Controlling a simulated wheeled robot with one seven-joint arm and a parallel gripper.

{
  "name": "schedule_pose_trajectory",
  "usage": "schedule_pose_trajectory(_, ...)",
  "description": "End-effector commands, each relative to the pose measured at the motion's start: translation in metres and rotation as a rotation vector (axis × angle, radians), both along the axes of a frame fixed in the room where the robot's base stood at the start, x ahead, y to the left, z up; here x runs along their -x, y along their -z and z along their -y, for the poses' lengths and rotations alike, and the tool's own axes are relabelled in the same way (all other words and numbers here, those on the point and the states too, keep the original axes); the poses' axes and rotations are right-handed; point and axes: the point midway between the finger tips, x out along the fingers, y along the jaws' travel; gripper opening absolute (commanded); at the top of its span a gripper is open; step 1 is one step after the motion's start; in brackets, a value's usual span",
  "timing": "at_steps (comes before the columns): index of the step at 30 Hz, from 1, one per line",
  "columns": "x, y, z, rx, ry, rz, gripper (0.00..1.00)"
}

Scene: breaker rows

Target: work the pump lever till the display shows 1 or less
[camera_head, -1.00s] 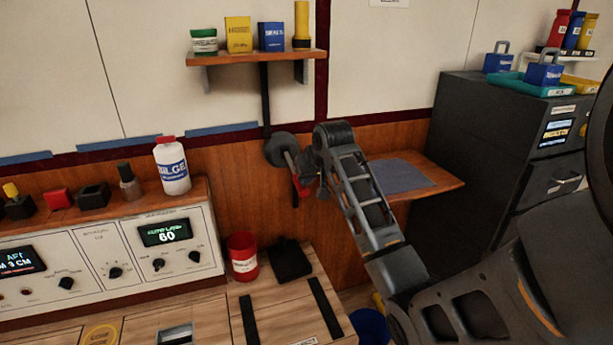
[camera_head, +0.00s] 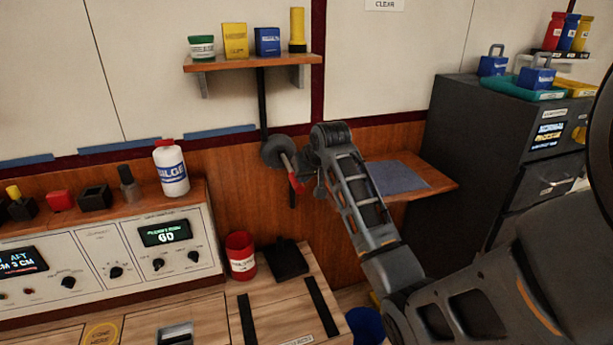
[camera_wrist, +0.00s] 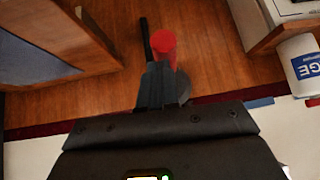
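The pump lever has a round grey hub (camera_head: 277,151) on the wood wall and a rod ending in a red handle (camera_head: 297,183). The handle's red end also shows in the wrist view (camera_wrist: 163,43). My gripper (camera_head: 320,184) is right beside the handle; in the wrist view its fingers (camera_wrist: 156,76) are close together and overlap the handle's lower part. I cannot tell whether they touch it. A left display (camera_head: 22,262) reads AFT with what looks like 3 CM, partly cut off. Another display (camera_head: 166,233) reads 60 in its large digits.
A shelf (camera_head: 255,62) with small containers is above the lever. A wooden ledge (camera_head: 420,182) with a grey mat is to the right, beside a dark cabinet (camera_head: 470,130). A red can (camera_head: 240,256) and a white BILGE bottle (camera_head: 171,168) stand to the left.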

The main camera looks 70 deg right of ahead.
Motion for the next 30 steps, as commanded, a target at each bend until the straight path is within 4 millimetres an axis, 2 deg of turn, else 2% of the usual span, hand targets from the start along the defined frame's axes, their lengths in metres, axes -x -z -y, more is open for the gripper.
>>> schedule_pose_trajectory(1,-0.002,-0.016,0.001,0.0,0.0,0.0,0.0)
schedule_pose_trajectory(3,-0.003,-0.024,0.001,0.004,-0.001,0.003,0.0)
schedule_pose_trajectory(15,0.033,-0.084,-0.031,0.008,0.002,0.007,0.0)
schedule_pose_trajectory(21,0.04,-0.096,-0.038,0.007,0.001,0.006,0.0)
schedule_pose_trajectory(30,0.041,-0.098,-0.038,0.008,0.002,0.005,0.0)
